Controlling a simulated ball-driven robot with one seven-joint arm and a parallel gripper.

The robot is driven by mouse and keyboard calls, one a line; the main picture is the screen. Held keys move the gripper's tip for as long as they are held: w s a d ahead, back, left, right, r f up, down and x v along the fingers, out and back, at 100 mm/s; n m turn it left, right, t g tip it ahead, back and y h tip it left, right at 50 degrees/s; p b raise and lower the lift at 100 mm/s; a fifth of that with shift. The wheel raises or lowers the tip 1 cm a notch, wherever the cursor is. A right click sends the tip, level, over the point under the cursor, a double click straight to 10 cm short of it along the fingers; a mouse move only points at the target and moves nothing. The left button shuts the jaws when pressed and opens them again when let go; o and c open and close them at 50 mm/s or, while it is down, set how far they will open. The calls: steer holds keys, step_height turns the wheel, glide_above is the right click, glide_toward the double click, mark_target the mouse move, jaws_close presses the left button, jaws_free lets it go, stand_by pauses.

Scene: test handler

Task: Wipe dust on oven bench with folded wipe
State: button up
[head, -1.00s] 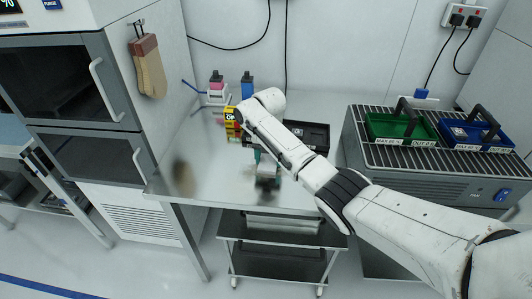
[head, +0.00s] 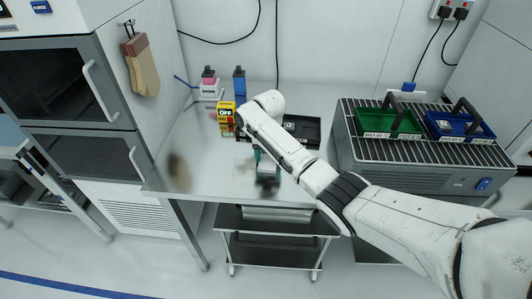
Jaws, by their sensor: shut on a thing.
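The oven bench (head: 205,178) is a shiny grey metal top in the middle of the head view. My gripper (head: 267,180) is low over its front middle part, pointing down. It is shut on what looks like the folded wipe, small and largely hidden by the fingers and arm. I cannot tell whether the wipe touches the bench. A blurred brown patch (head: 178,172) shows on the bench left of my gripper; I cannot tell whether it is dust or a reflection of the hanging mitt.
A black tray (head: 303,130) lies behind my arm. Green (head: 388,122) and blue trays (head: 461,127) sit on the rack at right. A mitt (head: 141,68) hangs left.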

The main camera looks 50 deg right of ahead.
steer(key=shift+s+f+p, duration=0.2)
steer(key=shift+s+p, duration=0.3)
steer(key=shift+s, duration=0.3)
steer(key=shift+w+b, duration=0.7)
steer(key=shift+b, duration=0.1)
steer(key=shift+w+r+b, duration=0.15)
steer(key=shift+w+b, duration=0.15)
steer(key=shift+w, duration=0.2)
steer(key=shift+w+b, duration=0.85)
steer(key=shift+b, duration=0.05)
steer(key=shift+w+r, duration=0.2)
steer(key=shift+w+f+b, duration=0.2)
steer(key=shift+w+b, duration=0.15)
steer(key=shift+b, duration=0.4)
steer(key=shift+w+b, duration=0.6)
steer(key=shift+b, duration=0.25)
steer(key=shift+r, duration=0.1)
steer(key=shift+s+p, duration=0.1)
steer(key=shift+p, duration=0.25)
